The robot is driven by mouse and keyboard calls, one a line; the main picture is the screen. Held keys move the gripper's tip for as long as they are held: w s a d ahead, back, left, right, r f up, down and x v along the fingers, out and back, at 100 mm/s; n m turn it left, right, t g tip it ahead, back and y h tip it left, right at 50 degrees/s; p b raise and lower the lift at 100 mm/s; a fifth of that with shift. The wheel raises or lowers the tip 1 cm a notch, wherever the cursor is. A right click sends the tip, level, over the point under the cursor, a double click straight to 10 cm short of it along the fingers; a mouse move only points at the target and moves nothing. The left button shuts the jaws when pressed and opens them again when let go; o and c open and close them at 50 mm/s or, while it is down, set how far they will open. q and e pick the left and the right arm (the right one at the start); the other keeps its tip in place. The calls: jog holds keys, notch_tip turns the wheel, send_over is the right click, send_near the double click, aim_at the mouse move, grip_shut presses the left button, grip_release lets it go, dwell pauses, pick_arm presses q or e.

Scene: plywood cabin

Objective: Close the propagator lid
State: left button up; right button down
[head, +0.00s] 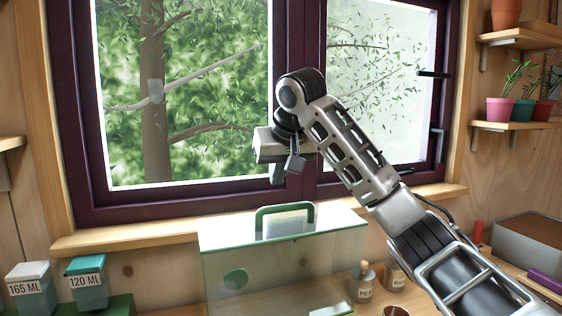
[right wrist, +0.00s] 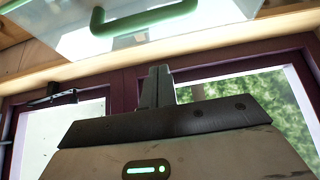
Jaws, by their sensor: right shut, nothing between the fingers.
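The propagator (head: 225,255) is a clear box with green edges, standing at the bottom middle of the head view below the window. Its lid has a green arched handle (head: 285,209), which also shows at the top of the right wrist view (right wrist: 145,22). A round green disc (head: 236,279) is on its clear side. The lower part is cut off, and I cannot tell how far the lid stands open. My right gripper (head: 277,174) is shut and empty, above the handle and apart from it. Its fingers also show in the right wrist view (right wrist: 158,88). My left gripper is out of view.
The window (head: 300,90) and its sill (head: 140,233) are behind. Labelled containers (head: 88,285) stand at left. Jars (head: 362,283) stand just right of the propagator.

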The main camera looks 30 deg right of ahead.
aim_at(281, 206)
jog(key=x, duration=0.3)
jog(key=shift+w+d+f, duration=0.15)
jog(key=shift+f, duration=0.1)
jog(key=shift+s+a+f, duration=0.1)
jog(key=shift+s+a, duration=0.05)
jog(key=shift+s, duration=0.45)
jog(key=shift+s+a+f, duration=0.1)
jog(key=shift+s+a, duration=0.05)
jog(key=shift+s, duration=0.5)
jog(key=shift+s+a+f+p, duration=0.2)
jog(key=shift+s+p, duration=0.15)
jog(key=shift+s, duration=0.3)
jog(key=shift+a, duration=0.1)
